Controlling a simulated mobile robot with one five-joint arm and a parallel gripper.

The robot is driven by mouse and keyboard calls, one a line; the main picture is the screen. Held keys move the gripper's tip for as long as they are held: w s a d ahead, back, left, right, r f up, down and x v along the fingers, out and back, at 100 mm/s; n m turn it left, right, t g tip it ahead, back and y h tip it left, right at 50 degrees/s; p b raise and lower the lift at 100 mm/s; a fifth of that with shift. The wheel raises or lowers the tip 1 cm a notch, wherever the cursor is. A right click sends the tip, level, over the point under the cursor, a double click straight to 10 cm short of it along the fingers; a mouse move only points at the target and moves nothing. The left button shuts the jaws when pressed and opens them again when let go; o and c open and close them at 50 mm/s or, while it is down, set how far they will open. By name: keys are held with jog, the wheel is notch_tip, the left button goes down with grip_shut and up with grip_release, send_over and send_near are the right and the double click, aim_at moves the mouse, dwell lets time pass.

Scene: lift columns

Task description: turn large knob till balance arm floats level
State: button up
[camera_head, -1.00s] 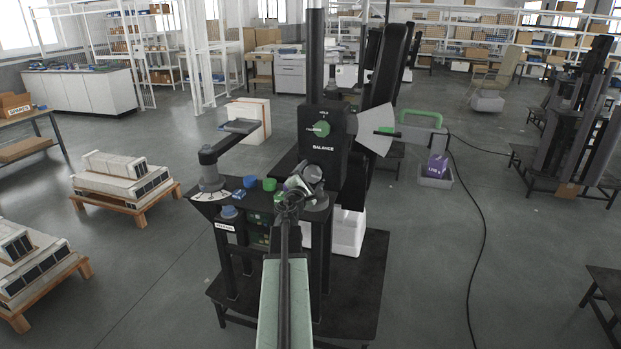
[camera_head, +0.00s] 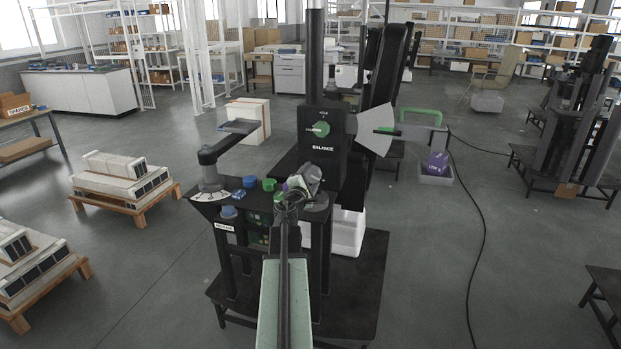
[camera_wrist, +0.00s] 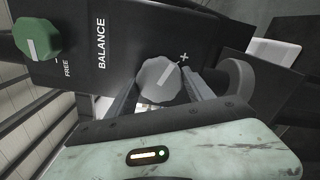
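The large grey knob (camera_wrist: 159,80) with a white pointer line sits on the black BALANCE housing (camera_head: 320,160), beside a plus mark in the wrist view. My gripper (camera_wrist: 160,75) has one finger on each side of this knob, and no clear gap shows between fingers and knob. In the head view my gripper (camera_head: 297,190) partly covers the front of the knob (camera_head: 313,173). The grey arm with a green handle (camera_head: 422,116) reaches right past a pale fan-shaped plate (camera_head: 376,128), nearly level.
A grey bin with a purple box (camera_head: 437,165) stands under the arm's right end. A black cable runs along the floor. Pallets stand left.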

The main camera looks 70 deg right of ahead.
jog(key=o, duration=0.3)
jog(key=shift+a, duration=0.15)
jog(key=a, duration=0.7)
jog(key=shift+s+a, duration=0.25)
jog(key=shift+a, duration=0.05)
